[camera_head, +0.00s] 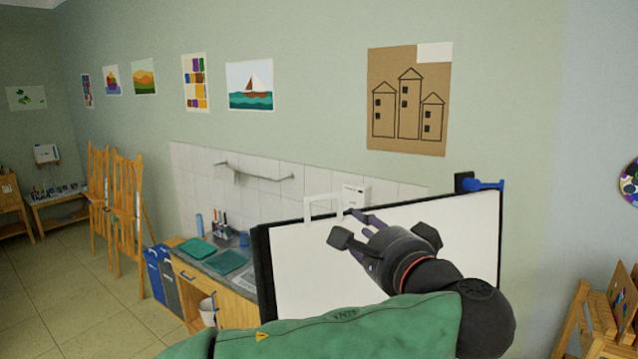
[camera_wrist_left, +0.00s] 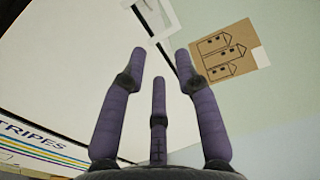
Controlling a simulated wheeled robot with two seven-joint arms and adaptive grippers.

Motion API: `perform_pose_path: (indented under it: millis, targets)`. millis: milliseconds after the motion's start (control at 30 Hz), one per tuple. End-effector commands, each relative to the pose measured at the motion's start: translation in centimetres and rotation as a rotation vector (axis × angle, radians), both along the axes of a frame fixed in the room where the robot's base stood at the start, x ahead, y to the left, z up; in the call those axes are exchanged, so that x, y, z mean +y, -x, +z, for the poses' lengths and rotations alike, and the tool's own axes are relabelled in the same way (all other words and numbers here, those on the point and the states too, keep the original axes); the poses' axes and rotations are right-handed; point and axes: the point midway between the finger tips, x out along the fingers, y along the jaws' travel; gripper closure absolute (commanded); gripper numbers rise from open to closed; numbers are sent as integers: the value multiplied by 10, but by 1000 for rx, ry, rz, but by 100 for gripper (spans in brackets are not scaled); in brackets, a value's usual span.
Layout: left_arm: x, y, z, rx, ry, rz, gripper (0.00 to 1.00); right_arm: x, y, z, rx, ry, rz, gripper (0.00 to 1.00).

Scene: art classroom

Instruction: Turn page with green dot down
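A board with a black edge (camera_head: 262,280) carries a blank white page (camera_head: 295,265). No green dot shows in either view. My left gripper (camera_head: 352,226) is in front of the page, near its top edge. In the left wrist view its purple fingers (camera_wrist_left: 157,70) are spread apart with nothing between them. A white open frame (camera_head: 323,198) stands at the board's top edge, left of the gripper; it also shows beyond the fingertips in the left wrist view (camera_wrist_left: 160,18). My green left arm hides the lower page. My right gripper is out of view.
A blue clamp (camera_head: 485,185) sits at the board's top right corner. A sheet lettered "STRIPES" with coloured lines (camera_wrist_left: 40,142) shows in the left wrist view. A sink counter (camera_head: 215,262), easels (camera_head: 125,205) and a wall drawing of houses (camera_head: 409,98) lie beyond.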

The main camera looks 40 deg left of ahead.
Motion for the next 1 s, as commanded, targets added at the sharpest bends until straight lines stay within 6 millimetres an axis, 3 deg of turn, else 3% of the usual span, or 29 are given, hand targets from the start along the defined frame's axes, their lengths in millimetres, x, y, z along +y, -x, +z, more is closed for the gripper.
perform_pose_path:
  millis: [100, 267, 800, 1000]
  targets:
    - [5, 11, 16, -30, -4, 25, 69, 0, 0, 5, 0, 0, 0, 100]
    - [16, 9, 17, -37, -4, 33, 69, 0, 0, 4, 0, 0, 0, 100]
    - [107, -39, 11, -36, -4, 33, 69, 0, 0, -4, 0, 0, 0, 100]
    - [125, -50, 11, -36, -4, 31, 69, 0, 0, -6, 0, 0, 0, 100]
